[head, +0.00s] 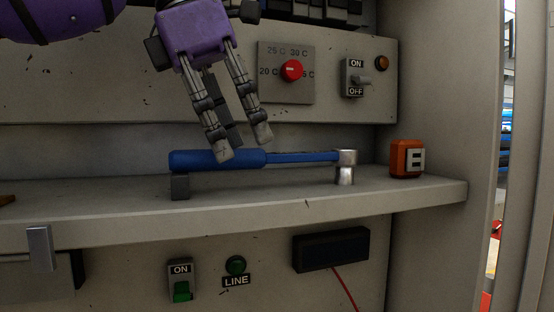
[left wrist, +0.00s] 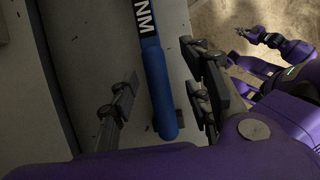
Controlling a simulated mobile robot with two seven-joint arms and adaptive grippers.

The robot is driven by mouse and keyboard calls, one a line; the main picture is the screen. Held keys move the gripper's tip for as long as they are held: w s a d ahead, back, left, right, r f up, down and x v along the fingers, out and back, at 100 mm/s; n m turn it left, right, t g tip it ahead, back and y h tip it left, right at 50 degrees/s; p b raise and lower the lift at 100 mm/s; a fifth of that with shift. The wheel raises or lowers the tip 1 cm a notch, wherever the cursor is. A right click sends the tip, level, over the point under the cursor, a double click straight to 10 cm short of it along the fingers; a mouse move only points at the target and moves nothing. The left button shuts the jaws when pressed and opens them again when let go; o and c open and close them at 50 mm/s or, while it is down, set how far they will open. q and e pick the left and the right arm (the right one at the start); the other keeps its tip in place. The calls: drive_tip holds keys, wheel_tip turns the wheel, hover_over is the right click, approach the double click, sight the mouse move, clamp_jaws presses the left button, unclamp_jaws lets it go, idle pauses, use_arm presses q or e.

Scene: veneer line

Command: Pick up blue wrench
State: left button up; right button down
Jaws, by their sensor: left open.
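The blue wrench (head: 300,158) lies lengthwise on the grey shelf, with a thick blue handle at left and a silver head at right. Its handle end rests on a small dark block (head: 180,187). My left gripper (head: 242,147) is open and empty, pointing down over the handle, its fingertips overlapping the handle's upper edge in the head view. In the left wrist view the wrench (left wrist: 158,85), with white lettering on its shaft, runs between the two spread fingers. I cannot tell whether either finger touches it. My right gripper (left wrist: 258,36) shows small at the upper right there.
The shelf (head: 420,192) has an orange box (head: 407,158) right of the wrench. Behind are a red dial (head: 291,70) and an ON/OFF switch (head: 358,79) on the back panel. A side wall closes the right. A green switch (head: 182,291) is below the shelf edge.

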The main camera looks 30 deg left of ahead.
sight(248, 160)
use_arm(q)
drive_tip(key=x, duration=0.5)
drive_tip(key=shift+w+a, duration=0.15)
drive_tip(key=shift+w, duration=0.15)
clamp_jaws()
drive_tip(key=shift+r, duration=0.1)
